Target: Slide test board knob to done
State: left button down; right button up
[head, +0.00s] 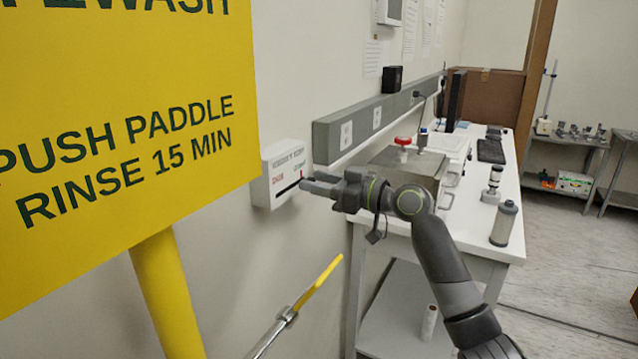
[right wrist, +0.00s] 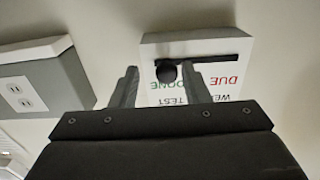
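The test board (head: 272,190) is a white box on the wall with a dark horizontal slot, a red "DUE" and a green "DONE". In the right wrist view the board (right wrist: 205,47) appears upside down. Its round black knob (right wrist: 166,73) sits at the DONE end of the slot. My right gripper (head: 306,184) is at the board's face; in its wrist view the open fingers (right wrist: 160,80) stand on either side of the knob, the right-hand finger closer. Whether a finger touches the knob I cannot tell. In the head view the gripper hides the knob. My left gripper is not in view.
A yellow eyewash sign (head: 120,110) on a post fills the left foreground. A grey socket rail (head: 360,125) runs along the wall beside the board. A white bench (head: 480,225) with equipment stands at right. A yellow-handled lever (head: 318,284) sits below the board.

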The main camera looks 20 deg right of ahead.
jog(key=shift+s, duration=0.1)
jog(key=b+v, duration=0.5)
jog(key=v, duration=1.2)
jog(key=shift+b, duration=0.3)
jog(key=shift+s+d+r, duration=0.1)
